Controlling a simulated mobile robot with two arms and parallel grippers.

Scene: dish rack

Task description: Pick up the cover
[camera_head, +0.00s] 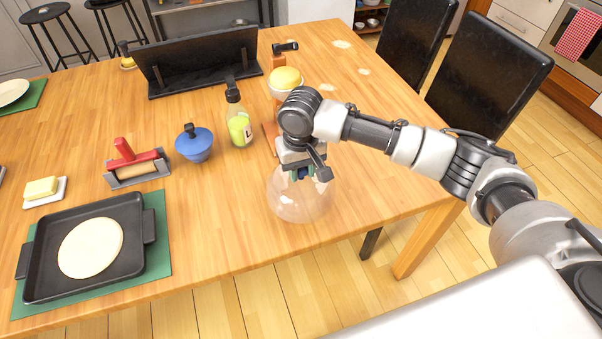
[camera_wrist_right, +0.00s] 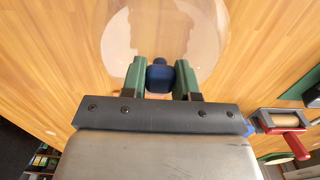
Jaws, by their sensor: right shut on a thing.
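The cover is a clear glass dome (camera_head: 299,205) with a dark blue knob, near the table's front right edge in the head view. My right gripper (camera_head: 303,175) is above the dome, with its fingers around the knob. In the right wrist view the two green fingers of the right gripper (camera_wrist_right: 160,78) are shut on the dark blue knob, and the clear dome (camera_wrist_right: 120,40) spreads beyond them. I cannot tell if the dome's rim touches the table. My left gripper is not in view.
Left of the dome stand a bottle (camera_head: 239,120), a blue lidded bowl (camera_head: 194,145) and a red-handled roller (camera_head: 135,165). A black tray (camera_head: 45,255) with flat dough lies front left. A yellow-topped bowl (camera_head: 286,82) stands behind. Black chairs (camera_head: 490,75) stand right of the table.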

